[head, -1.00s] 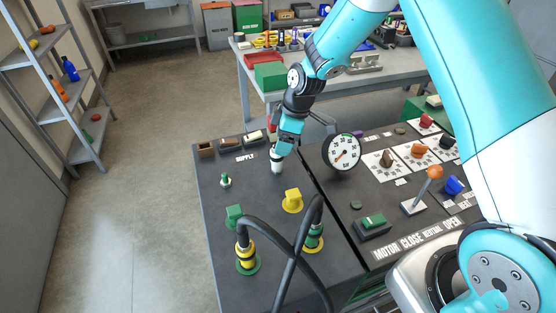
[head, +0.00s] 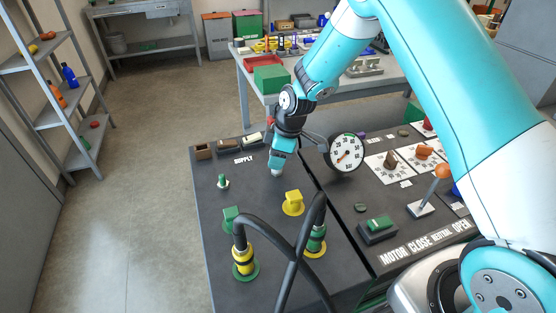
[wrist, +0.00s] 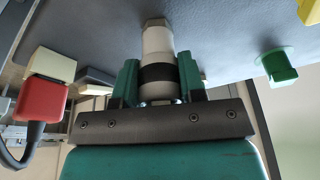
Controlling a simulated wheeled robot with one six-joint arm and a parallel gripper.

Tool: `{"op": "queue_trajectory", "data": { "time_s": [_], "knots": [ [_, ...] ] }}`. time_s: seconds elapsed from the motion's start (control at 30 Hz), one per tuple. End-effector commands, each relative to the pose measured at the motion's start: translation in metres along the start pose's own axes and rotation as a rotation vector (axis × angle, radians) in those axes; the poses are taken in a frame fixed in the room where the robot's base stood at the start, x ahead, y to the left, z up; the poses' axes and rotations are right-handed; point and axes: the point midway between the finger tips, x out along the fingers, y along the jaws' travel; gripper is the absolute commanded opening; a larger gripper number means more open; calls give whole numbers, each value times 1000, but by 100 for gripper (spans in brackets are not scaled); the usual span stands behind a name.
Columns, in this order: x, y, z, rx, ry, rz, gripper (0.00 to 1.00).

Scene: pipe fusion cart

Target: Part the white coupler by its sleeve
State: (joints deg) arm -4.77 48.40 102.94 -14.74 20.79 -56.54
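The white coupler (head: 277,171) stands on the dark cart top near the SUPPLY label; in the head view only its lower end shows below my gripper (head: 280,160). In the wrist view the white coupler (wrist: 157,42) has a black band around it and a hexagonal far end. The green fingers of my gripper (wrist: 159,78) stand on either side of it, level with the black band. They lie very close to the band; whether they press on it cannot be told.
A dial gauge (head: 346,152) stands just right of my gripper. A yellow cap (head: 293,202), a green block (head: 231,219) and two crossing black hoses (head: 290,265) are nearer. A lever with an orange knob (head: 442,171) is at right. A red block (wrist: 40,99) with a cable shows in the wrist view.

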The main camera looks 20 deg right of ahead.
Motion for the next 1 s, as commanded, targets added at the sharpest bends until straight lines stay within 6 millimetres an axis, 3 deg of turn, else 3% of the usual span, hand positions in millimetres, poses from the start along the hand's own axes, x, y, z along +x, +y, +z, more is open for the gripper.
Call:
{"op": "queue_trajectory", "data": {
  "time_s": [0.03, 0.1, 1.0],
  "knots": [
    [0, 0, 0, 0, 0, 0, 14],
    [0, 0, 0, 0, 0, 0, 0],
    [-31, 0, -8, 0, 0, 0, 0]
  ]
}}
